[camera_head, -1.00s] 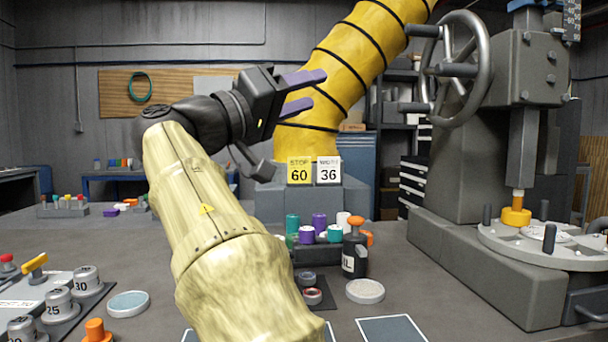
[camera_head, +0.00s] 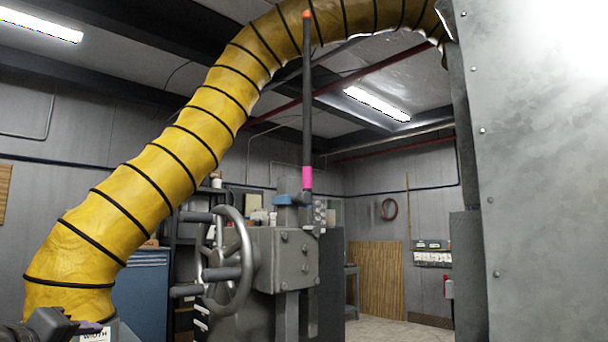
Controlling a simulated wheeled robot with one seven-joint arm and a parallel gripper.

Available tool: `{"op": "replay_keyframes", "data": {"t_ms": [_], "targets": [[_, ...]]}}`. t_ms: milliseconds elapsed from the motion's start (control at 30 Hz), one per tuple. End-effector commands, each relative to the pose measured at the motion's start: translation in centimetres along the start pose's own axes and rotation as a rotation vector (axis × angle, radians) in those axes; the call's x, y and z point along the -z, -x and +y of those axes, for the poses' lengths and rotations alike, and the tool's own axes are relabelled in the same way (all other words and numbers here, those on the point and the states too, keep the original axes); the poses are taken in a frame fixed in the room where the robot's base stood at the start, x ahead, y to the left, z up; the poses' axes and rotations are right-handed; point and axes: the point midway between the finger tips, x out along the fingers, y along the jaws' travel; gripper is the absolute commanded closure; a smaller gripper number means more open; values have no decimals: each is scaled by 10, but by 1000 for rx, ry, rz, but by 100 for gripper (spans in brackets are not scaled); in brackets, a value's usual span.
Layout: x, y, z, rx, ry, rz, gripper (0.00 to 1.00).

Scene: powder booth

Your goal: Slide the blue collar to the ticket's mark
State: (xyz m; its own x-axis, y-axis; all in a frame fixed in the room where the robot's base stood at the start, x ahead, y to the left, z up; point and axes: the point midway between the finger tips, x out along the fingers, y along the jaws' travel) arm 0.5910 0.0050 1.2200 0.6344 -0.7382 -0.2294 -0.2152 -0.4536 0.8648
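The blue collar (camera_head: 285,200) sits around the column on top of the grey press (camera_head: 285,255), right of its handwheel. A small scale plate (camera_head: 320,215) with marks stands just right of the collar; its figures are too small to read. The white width ticket (camera_head: 95,336) shows only its top edge at the bottom left, and its number is cut off. The yellow stop ticket is out of view. My gripper (camera_head: 88,328) is partly visible at the bottom left corner, far from the collar.
A handwheel (camera_head: 232,262) juts from the press's left side. A dark pole with a pink band (camera_head: 307,178) rises beside the collar. A yellow duct (camera_head: 150,190) arches over from the left. A large grey metal panel (camera_head: 545,170) fills the right side.

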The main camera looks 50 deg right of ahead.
Motion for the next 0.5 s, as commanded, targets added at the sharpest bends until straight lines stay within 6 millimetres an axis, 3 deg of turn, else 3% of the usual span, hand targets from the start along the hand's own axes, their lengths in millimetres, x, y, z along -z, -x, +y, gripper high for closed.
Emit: {"op": "replay_keyframes", "data": {"t_ms": [33,500], "targets": [[2,-3,8,38,16,-13,55],[-35,-13,-13,391,89,-114,55]]}}
